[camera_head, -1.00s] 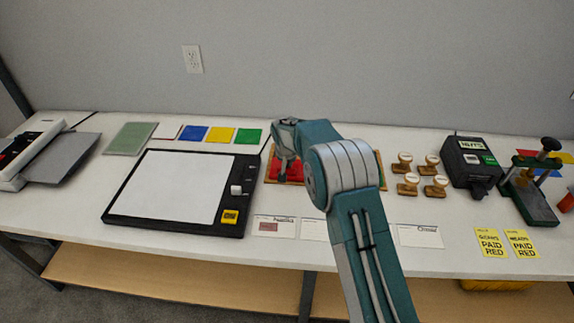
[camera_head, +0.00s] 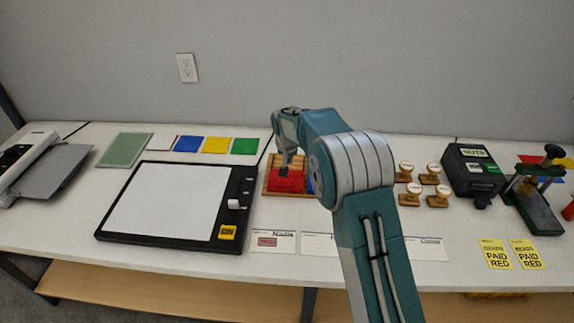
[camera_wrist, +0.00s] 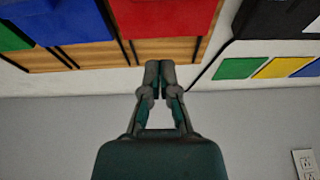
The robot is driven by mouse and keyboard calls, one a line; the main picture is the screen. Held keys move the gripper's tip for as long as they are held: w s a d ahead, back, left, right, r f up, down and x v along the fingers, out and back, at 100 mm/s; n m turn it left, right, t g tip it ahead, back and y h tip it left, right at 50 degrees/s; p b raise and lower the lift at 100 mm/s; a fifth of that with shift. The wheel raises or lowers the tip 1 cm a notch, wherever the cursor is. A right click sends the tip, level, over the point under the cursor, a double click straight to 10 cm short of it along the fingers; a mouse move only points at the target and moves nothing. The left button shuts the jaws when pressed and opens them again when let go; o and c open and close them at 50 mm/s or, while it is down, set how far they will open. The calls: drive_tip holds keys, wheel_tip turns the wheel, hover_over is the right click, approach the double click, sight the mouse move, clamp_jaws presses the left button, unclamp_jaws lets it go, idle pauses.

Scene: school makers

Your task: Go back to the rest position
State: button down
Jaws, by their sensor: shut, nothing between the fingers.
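My gripper (camera_head: 285,167) is above the red pad (camera_head: 288,183) at the left end of a wooden tray (camera_head: 270,187). In the wrist view my gripper (camera_wrist: 159,68) has its two fingertips together with nothing between them. The red pad (camera_wrist: 168,17), a blue pad (camera_wrist: 62,20) and the wooden tray (camera_wrist: 98,52) lie beyond the fingers there. My arm hides most of the right part of the tray in the head view.
A black-framed white board (camera_head: 165,199) lies left of the tray. Stamps (camera_head: 408,196) and a black device (camera_head: 470,170) stand right of my arm. Paper slips (camera_head: 273,241) lie along the front of the white table (camera_head: 65,210). A grey wall (camera_head: 300,60) rises behind.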

drive_tip(key=s+d+r+t, duration=0.1)
drive_tip(key=s+d+r, duration=0.5)
drive_tip(key=s+r, duration=0.45)
drive_tip(key=s+d+r, duration=0.6)
drive_tip(key=s+r, duration=0.3)
drive_tip(key=r, duration=0.2)
drive_tip(key=s+d+f, duration=0.1)
drive_tip(key=s+d, duration=0.1)
drive_tip(key=s, duration=0.9)
drive_tip(key=s+d, duration=0.3)
drive_tip(key=s, duration=0.9)
drive_tip(key=shift+s+d+f+t, duration=0.3)
drive_tip(key=shift+f+t, duration=0.05)
drive_tip(key=shift+t, duration=0.05)
